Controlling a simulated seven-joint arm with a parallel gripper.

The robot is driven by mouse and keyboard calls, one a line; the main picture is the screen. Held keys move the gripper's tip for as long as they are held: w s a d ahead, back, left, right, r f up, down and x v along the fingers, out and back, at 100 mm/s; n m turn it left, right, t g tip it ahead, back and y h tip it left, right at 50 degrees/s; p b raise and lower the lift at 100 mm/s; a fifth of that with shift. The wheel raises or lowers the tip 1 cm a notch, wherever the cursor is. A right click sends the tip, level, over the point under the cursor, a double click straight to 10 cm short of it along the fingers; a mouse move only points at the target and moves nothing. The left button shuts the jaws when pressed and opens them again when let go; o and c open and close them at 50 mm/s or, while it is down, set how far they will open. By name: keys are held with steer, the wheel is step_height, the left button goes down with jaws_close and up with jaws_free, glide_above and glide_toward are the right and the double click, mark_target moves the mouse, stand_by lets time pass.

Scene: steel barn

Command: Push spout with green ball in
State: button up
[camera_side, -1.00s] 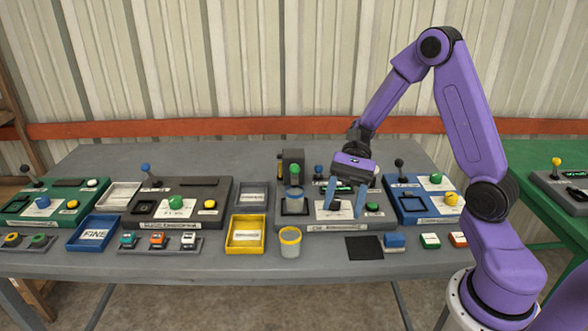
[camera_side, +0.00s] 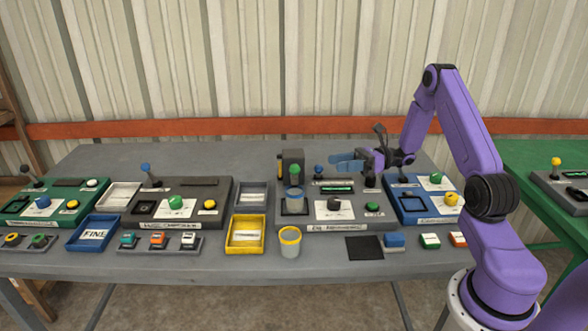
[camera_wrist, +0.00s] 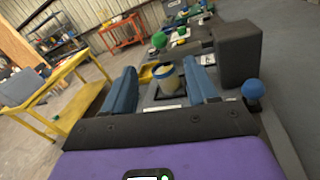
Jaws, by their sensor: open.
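The green ball (camera_side: 294,169) sits at the front of a dark upright housing (camera_side: 293,156) on the middle grey machine, above a blue-rimmed cup (camera_side: 294,194). The spout itself is too small to make out clearly. In the wrist view a green ball (camera_wrist: 159,40) shows just above the cup (camera_wrist: 168,82), with the housing (camera_wrist: 240,52) to the right. My gripper (camera_side: 340,162) is level, points left, and is right of the ball, apart from it. In the wrist view my gripper (camera_wrist: 163,88) is open and empty, its blue fingers framing the cup.
A blue-balled lever (camera_side: 318,170) stands between the housing and my gripper; it is at right in the wrist view (camera_wrist: 253,90). A black knob (camera_side: 334,203) and green button (camera_side: 372,207) are on the machine. A yellow-rimmed cup (camera_side: 290,243) stands in front.

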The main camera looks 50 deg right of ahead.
mark_target(294, 168)
steer(key=x, duration=1.3)
steer(key=shift+w+a, duration=0.2)
steer(key=shift+a, duration=0.15)
